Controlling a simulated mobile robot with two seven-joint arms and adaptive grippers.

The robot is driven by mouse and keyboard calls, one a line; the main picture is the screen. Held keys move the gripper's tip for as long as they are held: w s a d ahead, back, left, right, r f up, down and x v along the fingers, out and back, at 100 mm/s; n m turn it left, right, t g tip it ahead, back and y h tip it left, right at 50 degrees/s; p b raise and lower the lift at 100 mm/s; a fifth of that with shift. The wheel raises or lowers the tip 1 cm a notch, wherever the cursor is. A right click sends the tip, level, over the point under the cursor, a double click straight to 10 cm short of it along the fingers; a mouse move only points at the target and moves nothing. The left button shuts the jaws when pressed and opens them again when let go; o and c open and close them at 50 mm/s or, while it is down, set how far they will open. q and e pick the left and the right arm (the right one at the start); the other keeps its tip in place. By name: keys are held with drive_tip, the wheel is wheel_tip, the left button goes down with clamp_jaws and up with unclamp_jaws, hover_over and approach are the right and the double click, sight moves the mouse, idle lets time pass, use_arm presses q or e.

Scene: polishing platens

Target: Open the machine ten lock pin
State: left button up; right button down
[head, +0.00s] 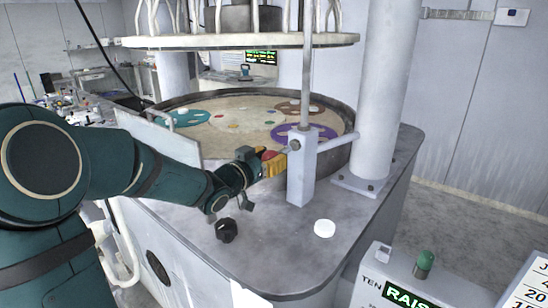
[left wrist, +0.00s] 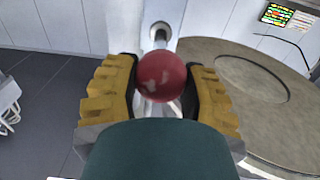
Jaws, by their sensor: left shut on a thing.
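The lock pin has a round red knob (left wrist: 162,76), seen in the left wrist view between yellow fingers. In the head view the red knob (head: 269,155) shows only in part behind the fingers. It sits beside a grey upright block (head: 302,172) at the machine's edge. My left gripper (head: 274,163) is shut on the knob, with a finger on each side of it; the gripper also shows in the left wrist view (left wrist: 162,88). A metal rod (left wrist: 160,34) runs on beyond the knob. My right gripper is not in view.
The round platen (head: 235,125) with coloured carriers lies behind the block, under a raised upper plate (head: 240,41). A thick white column (head: 388,90) stands to the right. A black knob (head: 226,230) and white disc (head: 324,228) are on the front deck. A panel reads TEN and RAIS (head: 408,298).

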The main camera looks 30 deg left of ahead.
use_arm(q)
drive_tip(key=shift+f, duration=0.15)
drive_tip(key=o, duration=1.3)
drive_tip(key=shift+s, duration=0.25)
drive_tip(key=shift+w, duration=0.1)
drive_tip(key=s, duration=0.8)
drive_tip(key=s+a, duration=0.1)
drive_tip(key=s, duration=0.3)
